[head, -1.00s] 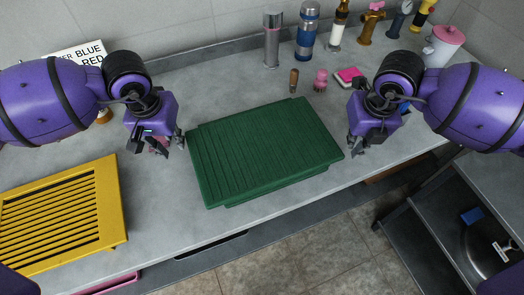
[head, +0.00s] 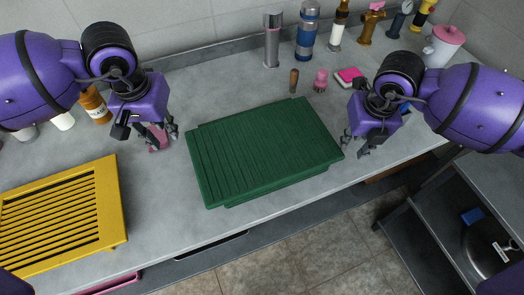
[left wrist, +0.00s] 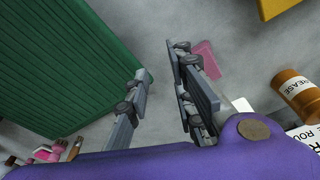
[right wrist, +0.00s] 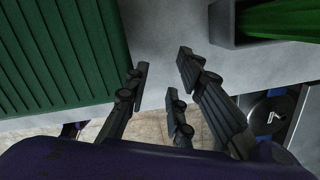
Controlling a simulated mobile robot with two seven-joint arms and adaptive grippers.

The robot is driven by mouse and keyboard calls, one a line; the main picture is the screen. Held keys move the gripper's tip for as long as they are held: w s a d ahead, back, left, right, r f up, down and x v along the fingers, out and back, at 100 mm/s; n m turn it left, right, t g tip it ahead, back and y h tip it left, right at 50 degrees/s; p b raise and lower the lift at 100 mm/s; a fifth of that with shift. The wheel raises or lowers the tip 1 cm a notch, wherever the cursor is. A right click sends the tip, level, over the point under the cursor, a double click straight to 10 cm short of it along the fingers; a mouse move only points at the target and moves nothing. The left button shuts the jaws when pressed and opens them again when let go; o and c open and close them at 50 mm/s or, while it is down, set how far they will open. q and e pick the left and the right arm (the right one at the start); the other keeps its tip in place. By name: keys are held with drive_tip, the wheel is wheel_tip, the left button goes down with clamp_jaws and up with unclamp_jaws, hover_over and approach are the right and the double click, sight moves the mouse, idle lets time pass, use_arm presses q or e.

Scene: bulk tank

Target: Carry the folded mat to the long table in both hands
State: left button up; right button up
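The green folded mat (head: 265,150), ribbed on top, lies flat on the grey counter (head: 185,240). Its edge also shows in the left wrist view (left wrist: 60,60) and the right wrist view (right wrist: 60,50). My left gripper (head: 148,138) is open and empty, left of the mat and apart from it, with a small pink piece (left wrist: 207,60) beside or beneath its fingers. My right gripper (head: 356,145) is open and empty, close beside the mat's right edge; contact cannot be told. I cannot tell whether this counter is the long table.
A yellow slatted rack (head: 65,215) lies left of the mat. Behind the mat are a wooden-handled tool (head: 294,80), a pink knob (head: 320,80), a pink block (head: 348,76) and several bottles and fittings. An orange bottle (head: 96,105) stands near my left arm. A dark shelf unit (head: 435,240) stands lower right.

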use_arm(q)
wheel_tip(320, 180, up, 6)
drive_tip(key=shift+s+r, duration=0.2)
drive_tip(key=shift+s, duration=0.25)
use_arm(e)
wheel_tip(320, 180, up, 12)
drive_tip(key=s, duration=0.1)
drive_tip(key=shift+s, duration=0.35)
